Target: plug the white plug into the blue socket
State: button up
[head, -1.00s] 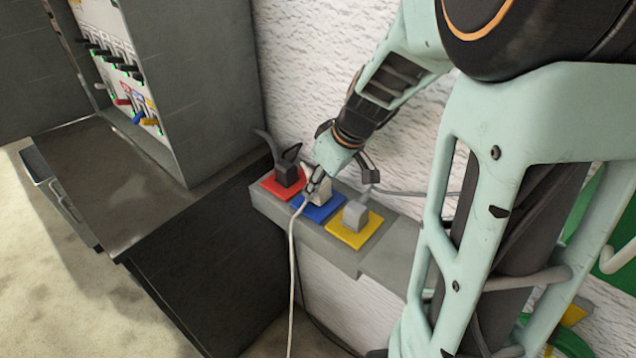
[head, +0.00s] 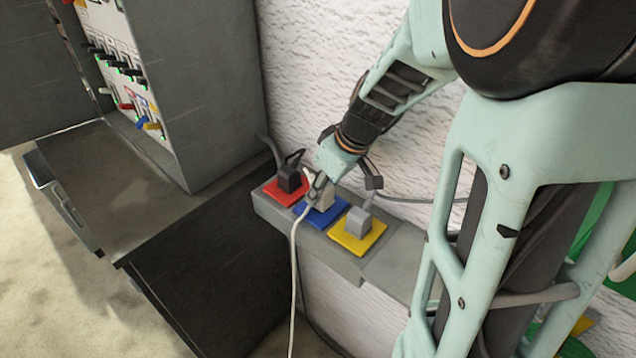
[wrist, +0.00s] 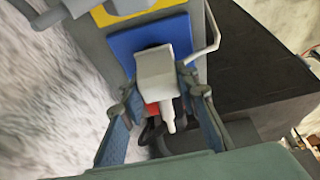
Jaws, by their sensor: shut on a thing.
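The white plug (wrist: 155,75) is between the fingers of my gripper (wrist: 165,112) in the wrist view. My gripper (head: 318,184) is shut on it, and the plug (head: 325,198) is partly hidden by the fingers in the head view. The blue socket (head: 322,215) is the middle one of three on a grey ledge. It also shows behind the plug in the wrist view (wrist: 122,46). The plug is at the blue socket; whether it is fully seated I cannot tell. A white cord (head: 294,262) hangs from the plug over the ledge's front.
A red socket (head: 284,193) with a black plug (head: 291,179) lies to the left. A yellow socket (head: 366,239) with a grey plug (head: 355,222) lies to the right. An open cabinet with a switch panel (head: 120,75) stands at the left. The textured white wall (head: 310,80) is behind.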

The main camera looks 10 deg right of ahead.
jog(key=shift+f+b, duration=0.6)
jog(key=shift+b, duration=0.15)
jog(key=o, duration=1.2)
jog(key=shift+c, duration=0.2)
jog(key=shift+r, duration=0.1)
jog(key=v, duration=0.7)
jog(key=shift+r, duration=0.25)
